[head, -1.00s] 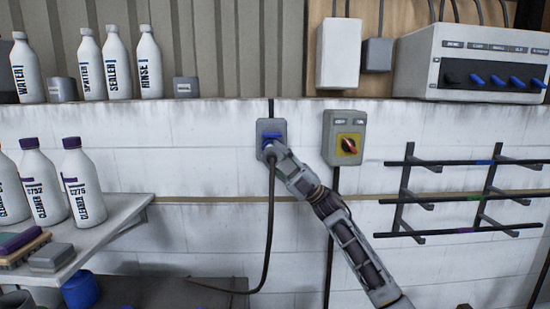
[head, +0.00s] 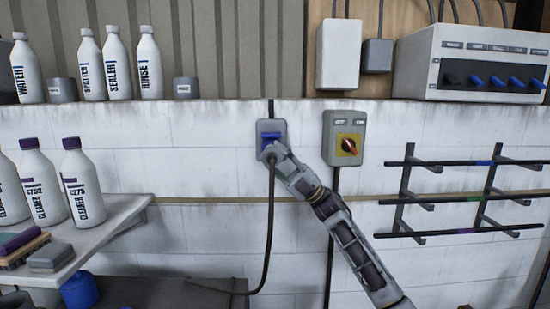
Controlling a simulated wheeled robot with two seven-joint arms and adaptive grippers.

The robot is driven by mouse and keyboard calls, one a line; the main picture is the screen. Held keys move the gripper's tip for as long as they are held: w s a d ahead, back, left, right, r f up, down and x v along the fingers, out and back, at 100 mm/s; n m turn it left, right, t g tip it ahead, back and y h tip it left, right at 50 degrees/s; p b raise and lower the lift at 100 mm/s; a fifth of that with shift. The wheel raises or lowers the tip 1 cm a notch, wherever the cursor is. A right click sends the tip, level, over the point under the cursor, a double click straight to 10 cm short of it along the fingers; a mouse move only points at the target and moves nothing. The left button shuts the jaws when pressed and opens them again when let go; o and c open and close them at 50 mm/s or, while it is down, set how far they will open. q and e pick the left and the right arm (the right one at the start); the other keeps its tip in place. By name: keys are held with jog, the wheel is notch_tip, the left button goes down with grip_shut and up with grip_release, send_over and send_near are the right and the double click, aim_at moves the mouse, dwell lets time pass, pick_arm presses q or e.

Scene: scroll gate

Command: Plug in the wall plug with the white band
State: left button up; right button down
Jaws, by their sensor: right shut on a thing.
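A grey wall socket box (head: 280,127) with a blue part (head: 267,136) on its front is mounted on the white wall. My right gripper (head: 269,153) is at the lower front of this box, shut on the wall plug. The fingers hide the plug, so its white band cannot be seen. I cannot tell whether the plug is inside the socket or just in front of it. A dark cable (head: 270,220) hangs from the gripper and curves down to the lower left. My left gripper is not in view.
A grey switch box (head: 344,125) with a red knob on a yellow plate is right of the socket. A dark rack (head: 405,195) sticks out at the right. A shelf (head: 120,215) with white bottles is at the left. Open wall lies between.

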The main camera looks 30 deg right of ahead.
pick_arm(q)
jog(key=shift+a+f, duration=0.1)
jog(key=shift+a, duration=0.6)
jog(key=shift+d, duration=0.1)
pick_arm(e)
jog(key=shift+w, duration=0.15)
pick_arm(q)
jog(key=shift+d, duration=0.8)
pick_arm(e)
jog(key=shift+d, duration=0.1)
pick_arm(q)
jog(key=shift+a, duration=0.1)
pick_arm(e)
jog(key=c, duration=1.5)
grip_release()
jog(key=o, duration=0.6)
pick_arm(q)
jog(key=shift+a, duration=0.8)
pick_arm(e)
jog(key=shift+o, duration=0.2)
